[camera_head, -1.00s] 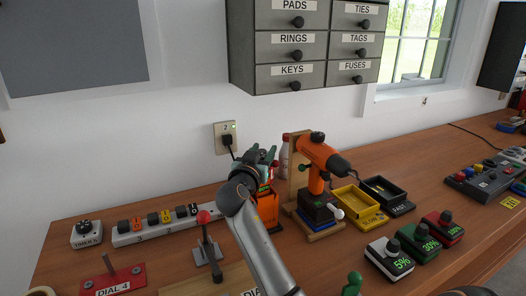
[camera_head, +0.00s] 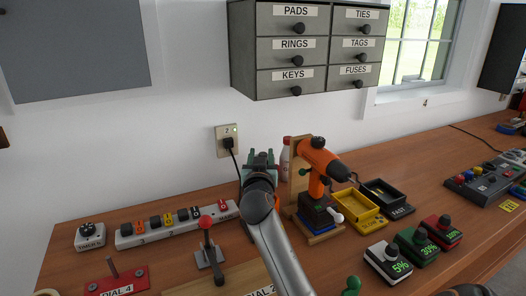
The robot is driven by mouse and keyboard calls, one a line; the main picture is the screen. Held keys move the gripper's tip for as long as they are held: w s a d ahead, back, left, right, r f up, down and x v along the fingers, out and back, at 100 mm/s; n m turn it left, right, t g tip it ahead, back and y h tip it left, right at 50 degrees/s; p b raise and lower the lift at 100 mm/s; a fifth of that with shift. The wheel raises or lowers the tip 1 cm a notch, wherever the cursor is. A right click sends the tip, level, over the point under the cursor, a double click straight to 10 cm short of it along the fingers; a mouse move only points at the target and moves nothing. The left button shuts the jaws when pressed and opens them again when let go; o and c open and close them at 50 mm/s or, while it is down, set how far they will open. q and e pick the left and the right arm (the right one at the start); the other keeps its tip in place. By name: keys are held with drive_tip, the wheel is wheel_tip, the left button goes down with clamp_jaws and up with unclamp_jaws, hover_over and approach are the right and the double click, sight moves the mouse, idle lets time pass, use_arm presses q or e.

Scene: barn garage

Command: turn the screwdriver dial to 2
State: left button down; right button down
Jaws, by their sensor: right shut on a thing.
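My right gripper (camera_head: 261,157) is in front of the wall, left of the orange drill-shaped tool. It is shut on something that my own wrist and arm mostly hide. The orange drill-shaped tool (camera_head: 319,165) sits upright on a stand with a wooden back. A dark round knob (camera_head: 319,142) is on its top. An orange item stood below the gripper earlier; my arm now covers that spot. I cannot tell which part is the screwdriver dial, nor read its setting.
A power strip (camera_head: 150,232) and a red-knobbed lever (camera_head: 207,240) stand left of my arm. Yellow (camera_head: 355,209) and black (camera_head: 388,196) trays are right of the tool. Several percent-marked knob boxes stand in front. A wall outlet (camera_head: 227,136) with a plugged-in cord is behind.

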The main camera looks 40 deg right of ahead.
use_arm(q)
drive_tip(key=shift+r+p, duration=0.8)
drive_tip(key=shift+r, duration=0.3)
use_arm(e)
drive_tip(key=shift+w+a+r+n+t+y, duration=0.1)
drive_tip(key=shift+a+n+t+y, duration=0.05)
drive_tip(key=shift+n+t+y, duration=0.8)
drive_tip(key=shift+w+a+n+t+y, duration=0.15)
drive_tip(key=shift+n+t+y, duration=0.5)
drive_tip(key=shift+y, duration=0.6)
drive_tip(key=shift+c, duration=1.9)
unclamp_jaws()
drive_tip(key=shift+s+a, duration=0.1)
use_arm(q)
drive_tip(key=shift+f+b, duration=1)
use_arm(e)
drive_tip(key=v, duration=1.2)
drive_tip(key=shift+s, duration=0.2)
